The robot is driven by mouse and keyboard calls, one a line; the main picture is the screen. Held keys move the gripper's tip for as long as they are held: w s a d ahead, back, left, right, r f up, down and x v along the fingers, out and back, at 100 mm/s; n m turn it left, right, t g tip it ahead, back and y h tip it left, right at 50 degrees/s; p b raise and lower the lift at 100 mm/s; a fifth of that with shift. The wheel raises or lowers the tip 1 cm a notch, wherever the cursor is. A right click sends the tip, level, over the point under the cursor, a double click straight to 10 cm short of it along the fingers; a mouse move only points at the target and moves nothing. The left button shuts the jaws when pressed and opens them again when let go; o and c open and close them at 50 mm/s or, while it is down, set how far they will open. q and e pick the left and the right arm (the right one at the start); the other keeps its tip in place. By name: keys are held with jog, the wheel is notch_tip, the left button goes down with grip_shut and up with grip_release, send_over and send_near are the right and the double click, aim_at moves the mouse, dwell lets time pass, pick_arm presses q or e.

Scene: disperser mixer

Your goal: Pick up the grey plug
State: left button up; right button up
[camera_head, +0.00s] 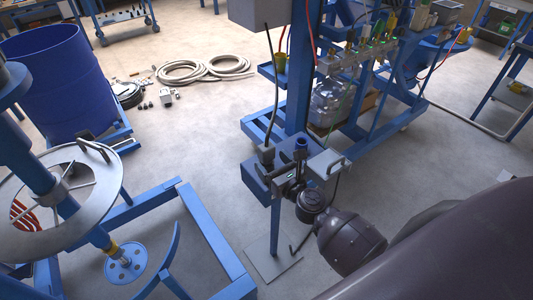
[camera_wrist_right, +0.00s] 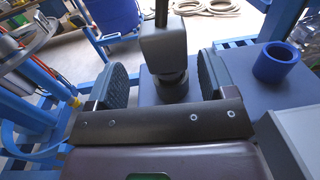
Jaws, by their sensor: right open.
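The grey plug (camera_head: 266,154) stands upright on top of a blue box (camera_head: 254,179) on a stand, with a dark cable rising from it. In the right wrist view the plug (camera_wrist_right: 163,48) is a grey block on a dark round base. My right gripper (camera_wrist_right: 162,76) is open, with one dark padded finger on each side of the plug and visible gaps to it. In the head view my right gripper (camera_head: 287,178) is just in front of the plug, partly hidden by its own wrist. My left gripper is not in view.
A blue round socket (camera_wrist_right: 275,62) stands right of the plug, close to the right finger. A grey box with a handle (camera_head: 326,163) is beside it. A blue post (camera_head: 299,80) rises behind. A mixer frame (camera_head: 210,235) and blue drum (camera_head: 60,85) stand left.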

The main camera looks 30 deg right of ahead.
aim_at(263, 150)
jog(key=shift+w+f, duration=0.2)
jog(key=shift+w, duration=2.85)
jog(key=c, duration=1.1)
jog(key=shift+r, duration=0.1)
